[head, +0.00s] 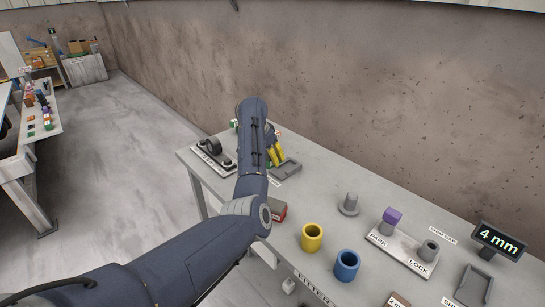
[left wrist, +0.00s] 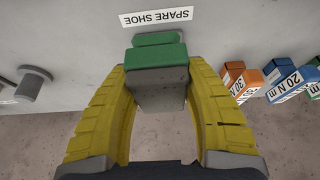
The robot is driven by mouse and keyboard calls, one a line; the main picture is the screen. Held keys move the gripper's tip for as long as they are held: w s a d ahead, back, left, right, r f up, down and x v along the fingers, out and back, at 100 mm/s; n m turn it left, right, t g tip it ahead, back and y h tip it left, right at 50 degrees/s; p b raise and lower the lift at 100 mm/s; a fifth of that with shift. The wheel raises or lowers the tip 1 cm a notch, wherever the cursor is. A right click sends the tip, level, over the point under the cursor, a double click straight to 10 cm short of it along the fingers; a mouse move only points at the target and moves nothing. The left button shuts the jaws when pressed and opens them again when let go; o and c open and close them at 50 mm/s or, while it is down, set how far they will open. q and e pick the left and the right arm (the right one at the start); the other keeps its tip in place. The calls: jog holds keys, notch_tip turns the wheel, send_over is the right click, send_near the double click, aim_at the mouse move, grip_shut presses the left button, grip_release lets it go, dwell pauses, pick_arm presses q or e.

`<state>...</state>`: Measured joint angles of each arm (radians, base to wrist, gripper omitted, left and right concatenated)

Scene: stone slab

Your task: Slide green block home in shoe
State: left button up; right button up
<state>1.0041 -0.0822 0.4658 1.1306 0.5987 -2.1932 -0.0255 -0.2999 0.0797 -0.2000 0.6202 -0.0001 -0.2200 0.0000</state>
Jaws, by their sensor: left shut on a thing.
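The green block (left wrist: 155,57) shows in the left wrist view, with a grey lower part, between the yellow fingers of my left gripper (left wrist: 157,72). The gripper is shut on it. A further green part lies just beyond it, near a label reading SPARE SHOE; I cannot tell whether the two are one piece. In the head view my left gripper (head: 272,156) is at the table's far left part, beside a grey shallow shoe (head: 288,171). My arm hides the block there. Another grey shoe (head: 474,285) lies at the lower right. My right gripper is not in view.
Orange (left wrist: 242,78) and blue (left wrist: 287,82) labelled blocks stand close beside the gripper. A yellow cup (head: 312,238), blue cup (head: 347,265) and grey peg (head: 349,205) stand on the table. A display (head: 497,240) reads 4 mm.

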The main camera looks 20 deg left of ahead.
aim_at(286, 168)
pick_arm(q)
jog(key=shift+f, duration=3.05)
jog(key=shift+f, duration=0.35)
jog(key=shift+w+d, duration=0.5)
jog(key=shift+w, duration=0.45)
jog(key=shift+w+d, duration=0.45)
jog(key=shift+w, duration=0.5)
jog(key=shift+w+d, duration=0.5)
jog(key=shift+w, duration=0.45)
dwell(1.8)
